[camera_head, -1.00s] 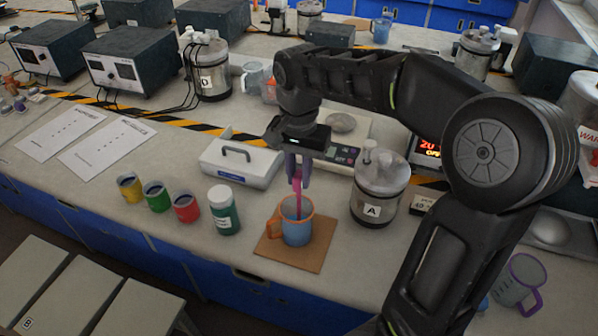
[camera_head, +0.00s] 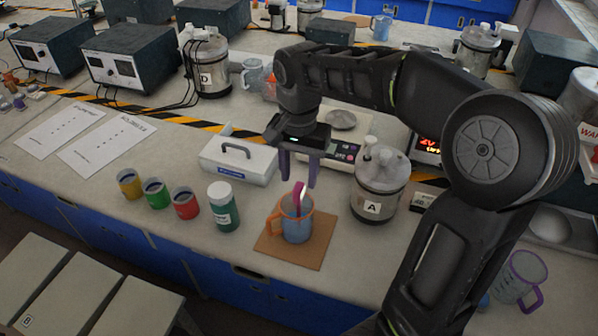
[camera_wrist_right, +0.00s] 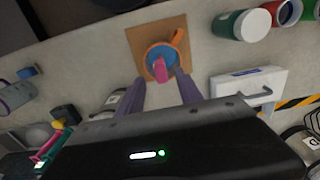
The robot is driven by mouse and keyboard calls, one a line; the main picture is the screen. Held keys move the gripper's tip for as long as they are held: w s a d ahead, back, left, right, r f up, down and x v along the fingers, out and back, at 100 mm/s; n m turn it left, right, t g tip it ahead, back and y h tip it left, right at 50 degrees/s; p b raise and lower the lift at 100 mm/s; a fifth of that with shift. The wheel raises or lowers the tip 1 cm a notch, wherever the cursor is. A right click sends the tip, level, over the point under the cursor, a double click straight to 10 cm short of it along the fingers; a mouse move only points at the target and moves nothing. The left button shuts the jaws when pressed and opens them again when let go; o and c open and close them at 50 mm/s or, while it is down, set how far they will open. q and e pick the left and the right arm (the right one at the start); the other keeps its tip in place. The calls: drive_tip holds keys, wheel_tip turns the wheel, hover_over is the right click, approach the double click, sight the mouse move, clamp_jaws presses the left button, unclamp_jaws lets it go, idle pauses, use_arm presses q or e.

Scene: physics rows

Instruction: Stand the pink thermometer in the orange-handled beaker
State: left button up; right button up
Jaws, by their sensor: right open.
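The orange-handled beaker (camera_head: 296,224) stands upright on a brown square board (camera_head: 284,256) and looks bluish inside. The pink thermometer (camera_head: 299,194) stands in the beaker, leaning slightly, with its upper end above the rim. In the right wrist view the thermometer (camera_wrist_right: 160,70) rises from the beaker (camera_wrist_right: 162,52). My right gripper (camera_head: 299,182) is open, its purple fingers spread and apart from the thermometer, just above and behind the beaker. The fingers also show in the right wrist view (camera_wrist_right: 160,84). My left gripper is not in view.
A green jar (camera_head: 223,207) and red, green and yellow cups stand left of the beaker. Container A (camera_head: 378,186) stands close on the right. A white handled case (camera_head: 238,160) and a scale (camera_head: 343,150) lie behind. A purple-handled beaker (camera_head: 520,278) is at far right.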

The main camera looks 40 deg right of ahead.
wheel_tip(320, 180, up, 5)
drive_tip(key=shift+r, duration=0.15)
wheel_tip(320, 180, up, 2)
drive_tip(key=shift+r+p, duration=0.25)
drive_tip(key=shift+p, duration=0.85)
idle(0.5)
